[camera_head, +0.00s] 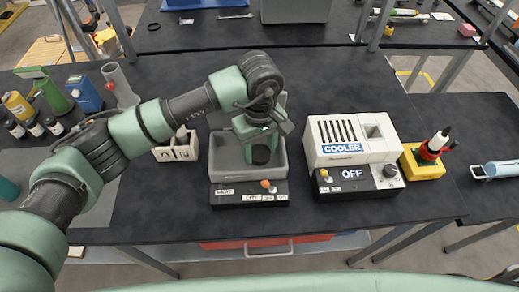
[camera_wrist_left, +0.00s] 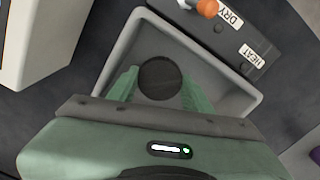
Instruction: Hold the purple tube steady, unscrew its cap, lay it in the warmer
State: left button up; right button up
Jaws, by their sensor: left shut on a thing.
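My left gripper (camera_head: 261,152) reaches down over the grey basin of the warmer (camera_head: 221,164). In the left wrist view its green fingers (camera_wrist_left: 160,80) are shut on a dark, round, cap-like thing (camera_wrist_left: 160,76), above or in the basin (camera_wrist_left: 222,88); whether it touches the floor I cannot tell. The warmer's front panel (camera_wrist_left: 240,38) carries DRY and HEAT labels and an orange knob. I cannot make out the whole purple tube; only a purple sliver (camera_wrist_left: 315,155) shows at the left wrist view's right edge. My right gripper is out of view.
A white labelled holder (camera_head: 174,153) stands left of the warmer. The white cooler (camera_head: 350,135), reading OFF, stands to its right, with a yellow stand (camera_head: 422,167) beyond. Bottles (camera_head: 30,126) and green and blue items crowd the far left. The table's front strip is bare.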

pick_arm(q)
jog(key=shift+w+f+p, duration=0.1)
jog(key=shift+f+p, duration=0.6)
jog(key=shift+f, duration=0.2)
jog(key=shift+w+f, duration=0.1)
jog(key=shift+f, duration=0.15)
jog(key=shift+f, duration=0.1)
jog(key=shift+f+b, duration=0.15)
jog(key=shift+b, duration=0.2)
jog(key=o, duration=1.3)
